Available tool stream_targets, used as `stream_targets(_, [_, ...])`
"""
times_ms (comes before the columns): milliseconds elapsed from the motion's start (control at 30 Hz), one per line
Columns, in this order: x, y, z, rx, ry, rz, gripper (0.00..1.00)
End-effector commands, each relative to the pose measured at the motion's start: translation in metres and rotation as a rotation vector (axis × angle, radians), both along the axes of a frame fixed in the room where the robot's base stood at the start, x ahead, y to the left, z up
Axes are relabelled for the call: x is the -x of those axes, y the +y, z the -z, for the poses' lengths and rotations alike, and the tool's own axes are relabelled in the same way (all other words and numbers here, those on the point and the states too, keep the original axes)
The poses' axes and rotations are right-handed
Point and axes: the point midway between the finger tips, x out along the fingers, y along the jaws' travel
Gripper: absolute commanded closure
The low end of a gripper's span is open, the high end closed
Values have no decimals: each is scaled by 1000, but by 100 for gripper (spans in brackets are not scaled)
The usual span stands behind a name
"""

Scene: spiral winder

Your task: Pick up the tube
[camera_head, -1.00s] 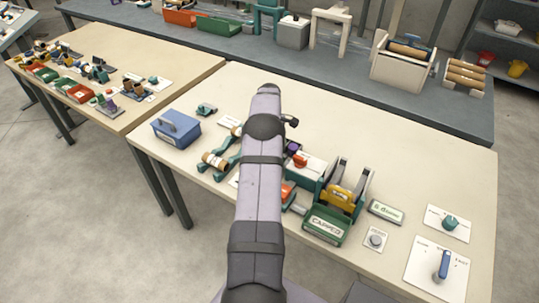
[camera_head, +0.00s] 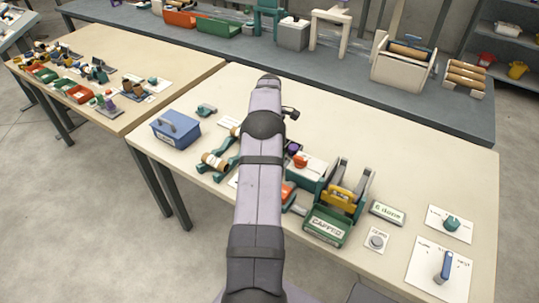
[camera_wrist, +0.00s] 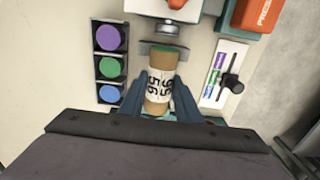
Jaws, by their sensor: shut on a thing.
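A brown cardboard tube (camera_wrist: 158,105) with a white printed label and a green upper end stands out in the wrist view. My gripper (camera_wrist: 160,88) has its two blue-grey fingers on either side of the tube and is shut on it. The tube's green end lies by a grey plate (camera_wrist: 163,48) under a metal plunger; whether they touch is unclear. In the head view my arm hides my gripper and this tube. Another brown tube with a white label (camera_head: 215,160) lies on a teal rack at the left.
Purple, green and blue discs sit in a black holder (camera_wrist: 110,67) left of the tube. A panel with a black slider (camera_wrist: 232,83) is on the right. The head view shows a green tray marked CAPPED (camera_head: 327,227), a blue box (camera_head: 176,131) and bare table at the back right.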

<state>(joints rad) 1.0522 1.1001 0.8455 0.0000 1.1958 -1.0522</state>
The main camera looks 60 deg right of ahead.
Motion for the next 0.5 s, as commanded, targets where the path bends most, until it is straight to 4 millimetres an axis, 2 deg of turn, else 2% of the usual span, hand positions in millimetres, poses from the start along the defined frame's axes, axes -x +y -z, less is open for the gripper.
stream_targets(300, [0,-1,-51,3,-1,0,91])
stream_targets(500, [0,-1,-68,1,-1,0,91])
